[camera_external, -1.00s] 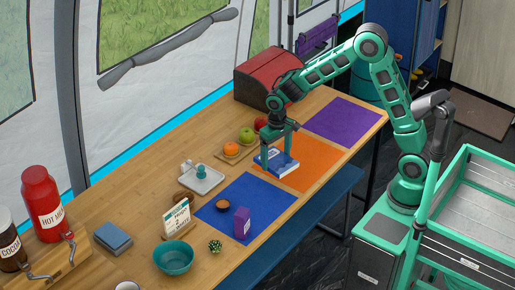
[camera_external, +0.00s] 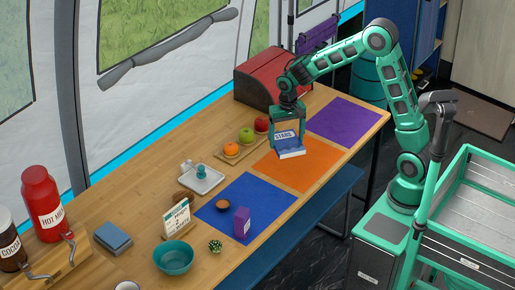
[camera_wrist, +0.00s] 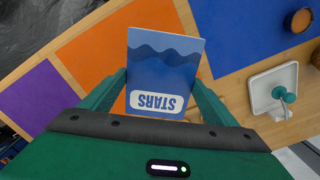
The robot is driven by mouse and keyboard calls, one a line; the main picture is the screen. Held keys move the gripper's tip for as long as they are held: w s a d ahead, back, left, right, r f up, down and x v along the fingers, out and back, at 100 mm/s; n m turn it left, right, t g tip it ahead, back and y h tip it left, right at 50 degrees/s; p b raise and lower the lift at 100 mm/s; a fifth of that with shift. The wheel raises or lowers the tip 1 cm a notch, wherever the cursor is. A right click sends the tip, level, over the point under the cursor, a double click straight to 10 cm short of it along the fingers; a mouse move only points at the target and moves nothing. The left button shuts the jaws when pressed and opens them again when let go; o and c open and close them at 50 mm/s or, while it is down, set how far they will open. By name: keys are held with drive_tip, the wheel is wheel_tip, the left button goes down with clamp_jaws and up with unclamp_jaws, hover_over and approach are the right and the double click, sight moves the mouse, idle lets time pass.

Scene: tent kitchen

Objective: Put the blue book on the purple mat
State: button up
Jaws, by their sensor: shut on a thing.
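The blue book (camera_external: 289,147), with a white label reading STARS, is between the fingers of my gripper (camera_external: 287,125), which is shut on it. In the external view it is held above the orange mat (camera_external: 307,168). In the wrist view the book (camera_wrist: 162,70) fills the space between the fingertips, its cover facing the camera. The purple mat (camera_external: 344,120) lies bare at the far right end of the table, beyond the orange mat. It also shows at the left of the wrist view (camera_wrist: 38,95).
A board with fruit (camera_external: 242,146) stands left of my gripper, and a red bread box (camera_external: 270,80) behind it. A tray (camera_external: 203,180) lies further left.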

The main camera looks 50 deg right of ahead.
drive_tip(key=d+m, duration=0.6)
drive_tip(key=d, duration=0.8)
drive_tip(key=m, duration=0.5)
hover_over(338, 124)
wheel_tip(338, 124, down, 7)
drive_tip(key=shift+w+r, duration=0.1)
drive_tip(key=shift+d+f, duration=0.1)
drive_tip(key=shift+f, duration=1.95)
drive_tip(key=shift+f, duration=0.1)
drive_tip(key=o, duration=1.2)
drive_tip(key=shift+c, duration=0.2)
